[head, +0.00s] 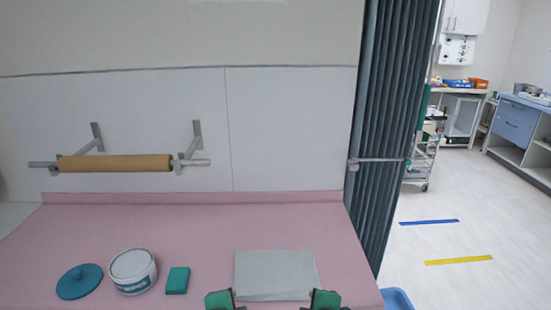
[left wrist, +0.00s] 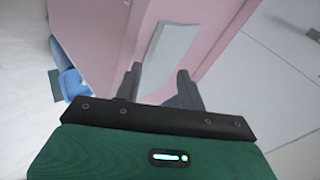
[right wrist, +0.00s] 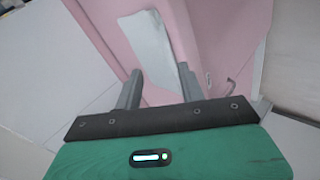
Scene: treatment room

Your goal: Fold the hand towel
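The hand towel (head: 275,272) is a light grey rectangle lying flat on the pink counter (head: 200,225), near its front edge. It also shows in the left wrist view (left wrist: 172,50) and in the right wrist view (right wrist: 148,45). My left gripper (head: 222,300) is at the towel's near left corner and my right gripper (head: 322,300) at its near right corner. In the wrist views, the left gripper's fingers (left wrist: 160,85) and the right gripper's fingers (right wrist: 160,86) are spread apart, with nothing held between them. Whether either touches the towel cannot be told.
Left of the towel are a small teal block (head: 177,281), a white tub (head: 133,271) and a round teal lid (head: 80,282). A brown roll (head: 115,163) hangs on the wall. A dark curtain (head: 385,130) stands right of the counter, with a blue bin (head: 397,299) below.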

